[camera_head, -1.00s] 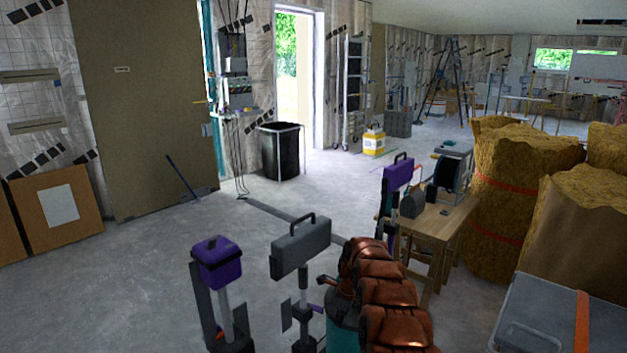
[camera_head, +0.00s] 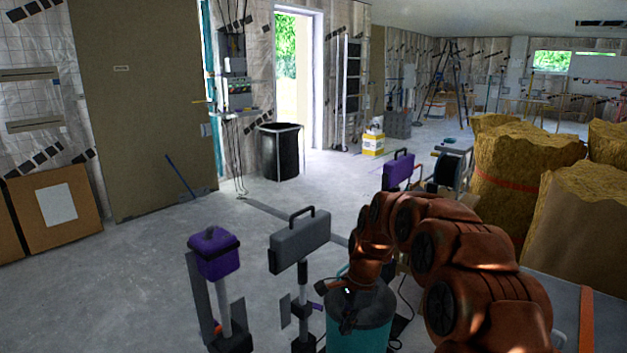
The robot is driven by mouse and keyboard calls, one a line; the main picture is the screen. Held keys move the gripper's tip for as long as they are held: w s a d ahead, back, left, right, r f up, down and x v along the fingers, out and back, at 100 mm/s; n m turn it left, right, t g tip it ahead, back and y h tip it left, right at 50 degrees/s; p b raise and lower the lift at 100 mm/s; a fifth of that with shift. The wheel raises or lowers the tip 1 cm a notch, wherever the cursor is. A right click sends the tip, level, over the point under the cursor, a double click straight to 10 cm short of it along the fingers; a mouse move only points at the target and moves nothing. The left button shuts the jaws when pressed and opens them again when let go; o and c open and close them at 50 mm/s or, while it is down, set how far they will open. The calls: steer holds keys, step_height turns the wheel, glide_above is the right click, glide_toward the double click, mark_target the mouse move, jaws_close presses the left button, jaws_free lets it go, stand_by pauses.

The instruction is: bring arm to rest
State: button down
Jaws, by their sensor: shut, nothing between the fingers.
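My orange-brown arm arches from the lower right corner up and over to the middle, then bends down. At its end my dark gripper (camera_head: 348,318) hangs over the dark top of a teal cylinder, pointing down. The gripper is small and dark here; its fingers look close together with nothing held. I cannot tell whether it touches the cylinder top.
A grey case (camera_head: 300,242) and a purple box (camera_head: 214,252) stand on posts left of the arm. Another purple case (camera_head: 398,170) is behind it. Straw-coloured bales (camera_head: 525,180) stand right. A black bin (camera_head: 281,152) is farther back.

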steer(key=s+d+n+g+h+b, duration=0.1)
steer(key=s+d+n+b, duration=0.3)
steer(key=s, duration=1)
steer(key=s+d+n+h, duration=0.1)
steer(key=s+d+n, duration=0.3)
steer(key=s, duration=0.9)
steer(key=s+d+n+g+b, duration=0.15)
steer(key=s+n, duration=0.45)
steer(key=s, duration=0.8)
step_height(320, 180, up, 16)
steer(key=w+t+p, duration=0.1)
steer(key=p, duration=1.3)
steer(key=shift+d+t+p, duration=0.35)
steer(key=shift+d, duration=0.05)
steer(key=shift+a, duration=0.1)
